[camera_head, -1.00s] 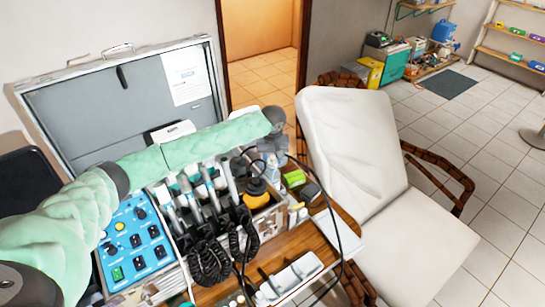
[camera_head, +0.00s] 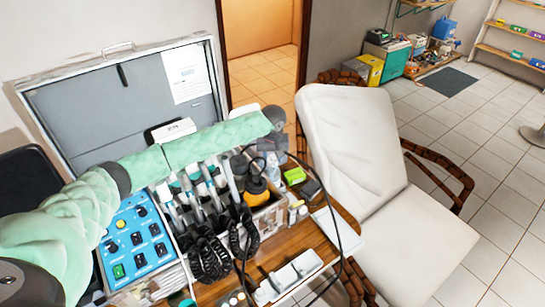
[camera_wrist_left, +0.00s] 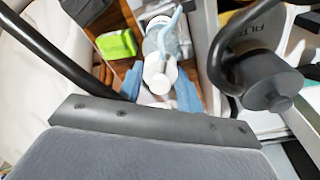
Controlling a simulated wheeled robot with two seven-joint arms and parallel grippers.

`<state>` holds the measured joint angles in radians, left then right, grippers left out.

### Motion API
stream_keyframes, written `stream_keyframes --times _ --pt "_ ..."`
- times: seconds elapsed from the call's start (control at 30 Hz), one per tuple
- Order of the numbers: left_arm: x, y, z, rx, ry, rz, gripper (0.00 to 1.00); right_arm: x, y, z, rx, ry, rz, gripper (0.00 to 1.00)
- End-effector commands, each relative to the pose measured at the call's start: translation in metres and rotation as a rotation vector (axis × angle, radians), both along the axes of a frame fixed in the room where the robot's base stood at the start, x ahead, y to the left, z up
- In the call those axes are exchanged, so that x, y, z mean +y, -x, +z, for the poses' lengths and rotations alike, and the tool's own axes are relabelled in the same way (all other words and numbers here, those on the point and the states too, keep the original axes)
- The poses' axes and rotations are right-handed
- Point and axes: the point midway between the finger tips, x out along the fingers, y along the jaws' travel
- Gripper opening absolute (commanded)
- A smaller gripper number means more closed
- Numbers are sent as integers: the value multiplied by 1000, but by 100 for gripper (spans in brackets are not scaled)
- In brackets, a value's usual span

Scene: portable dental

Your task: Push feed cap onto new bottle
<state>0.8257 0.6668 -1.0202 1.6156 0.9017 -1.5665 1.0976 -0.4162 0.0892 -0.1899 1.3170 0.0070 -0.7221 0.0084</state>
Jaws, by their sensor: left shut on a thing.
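My left gripper (camera_wrist_left: 159,88) has its blue fingers on either side of a white feed cap (camera_wrist_left: 159,68) and is shut on it. A pale tube rises from the cap. The clear bottle (camera_wrist_left: 165,38) shows just beyond the cap in the left wrist view, overlapping it; I cannot tell whether the cap is seated on its neck. In the head view my left gripper (camera_head: 271,165) points down at the case's right edge, and the cap and bottle there are too small and covered to make out. My right gripper is not in view.
A green box (camera_head: 294,176) stands close to the right of the gripper. The open case holds handpieces and a yellow-orange jar (camera_head: 256,188). A black cable (camera_head: 341,235) loops over the wooden table (camera_head: 290,248). A white chair (camera_head: 350,140) stands beyond.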

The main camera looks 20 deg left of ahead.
Motion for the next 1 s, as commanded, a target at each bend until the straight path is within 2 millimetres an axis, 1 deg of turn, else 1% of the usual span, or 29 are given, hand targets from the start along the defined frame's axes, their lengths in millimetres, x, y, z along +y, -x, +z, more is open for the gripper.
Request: stream_keyframes --times 0.63,0.67,0.7,0.77,0.8,1.0 --pt "0 1 -6 1 -1 0 15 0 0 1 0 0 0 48" --pt "0 1 -7 1 -1 0 38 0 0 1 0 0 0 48" --pt "0 1 -7 1 -1 0 46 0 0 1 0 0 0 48" --pt "0 0 -6 1 -1 0 58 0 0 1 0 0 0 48" --pt "0 1 -6 1 -1 0 62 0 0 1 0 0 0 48" --pt "0 0 -6 1 0 0 62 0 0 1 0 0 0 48"
